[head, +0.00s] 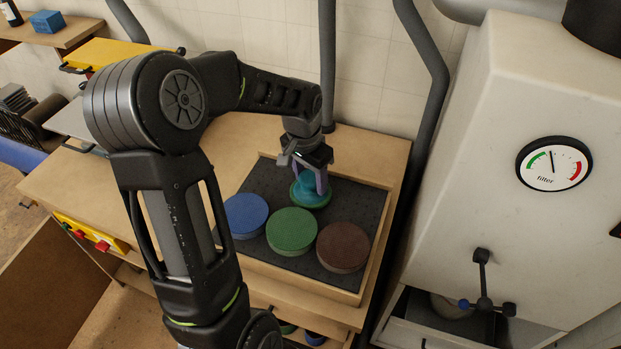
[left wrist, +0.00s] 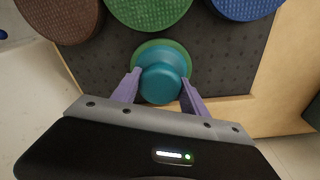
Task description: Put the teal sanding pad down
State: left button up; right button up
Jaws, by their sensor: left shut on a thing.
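The teal sanding pad (head: 312,191) has a round teal grip above a green rim or disc. It is at the back of a dark dotted mat (head: 263,186) inside a shallow wooden tray (head: 374,243). My left gripper (head: 311,180) points down and has its purple fingers on either side of the teal grip. In the left wrist view the pad (left wrist: 162,82) sits between the fingers (left wrist: 160,92), close to the mat. I cannot tell whether its underside touches the mat. My right gripper is not in view.
A blue disc (head: 245,215), a green disc (head: 292,231) and a brown disc (head: 343,247) lie on the mat in front of the pad. A white cabinet with a filter gauge (head: 553,164) stands at the right. Grey pipes (head: 327,60) rise behind the tray.

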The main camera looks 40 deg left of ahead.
aim_at(306, 180)
pick_arm(q)
jog(key=shift+f, duration=0.35)
jog(key=shift+f, duration=0.15)
jog(key=o, duration=1.2)
jog(key=r, duration=0.4)
jog(key=s+r, duration=0.1)
jog(key=r, duration=0.7)
jog(key=shift+s+r+b, duration=0.15)
jog(key=shift+s+b, duration=0.1)
jog(key=shift+b, duration=0.05)
jog(key=shift+o, duration=0.4)
